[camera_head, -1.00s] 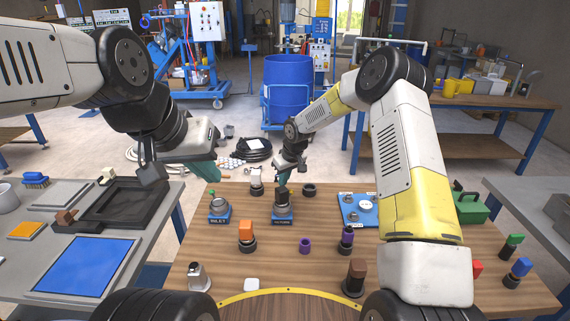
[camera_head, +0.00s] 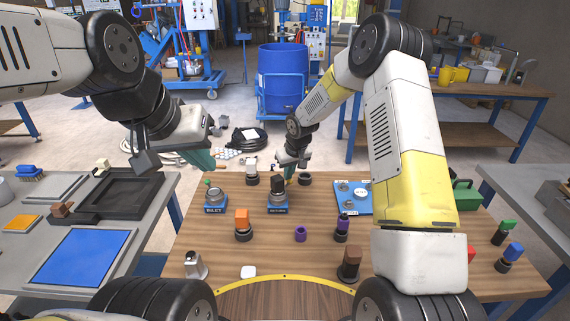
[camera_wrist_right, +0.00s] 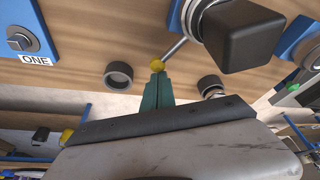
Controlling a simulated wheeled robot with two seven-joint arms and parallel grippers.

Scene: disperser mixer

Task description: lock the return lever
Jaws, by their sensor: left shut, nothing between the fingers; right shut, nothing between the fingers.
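The return valve (camera_head: 277,199) stands on a blue labelled base on the wooden table, with a dark block on top. In the right wrist view this dark block (camera_wrist_right: 250,35) is large at upper right. The return lever (camera_wrist_right: 174,49) is a thin metal rod ending in a yellow knob (camera_wrist_right: 158,66). My right gripper (camera_wrist_right: 158,82) is shut, its teal fingertips right at the knob; contact cannot be told. In the head view the right gripper (camera_head: 289,172) is just behind and right of the valve. My left gripper (camera_head: 203,160) is shut and empty, above the table's back left.
The inlet valve (camera_head: 216,198) with a green knob stands left of the return valve. A blue plate (camera_head: 352,199) with round fittings lies to the right. Dark rings (camera_wrist_right: 118,75) and several coloured blocks stand around. The grey left table (camera_head: 140,236) carries trays.

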